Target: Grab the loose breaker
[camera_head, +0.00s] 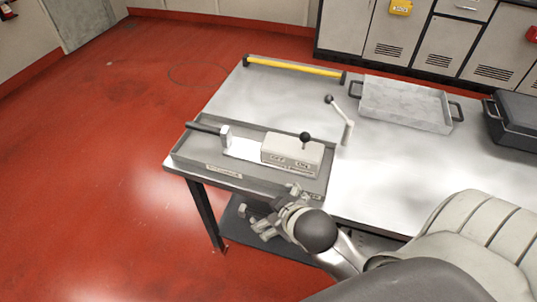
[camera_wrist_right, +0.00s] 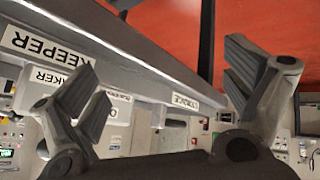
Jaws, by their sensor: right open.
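No part can be surely told as the loose breaker. A pale box with a black-knobbed lever (camera_head: 292,152) and a black-handled piece with a pale block end (camera_head: 215,132) sit in the grey tray (camera_head: 185,157) on the bench. My right gripper (camera_head: 268,212) is at the bench's near edge, in front of the tray. In the right wrist view its two fingers are spread apart with nothing held between them (camera_wrist_right: 165,82). A label reading KEEPER (camera_wrist_right: 43,47) shows there, with a partly hidden label ending in AKER (camera_wrist_right: 50,78). My left gripper is out of view.
A lever with a black knob (camera_head: 347,128) stands on the bench right of the tray. A yellow bar (camera_head: 295,67) runs along the back edge. An open metal tray (camera_head: 405,102) and a dark case (camera_head: 515,122) are at right. The bench middle is clear.

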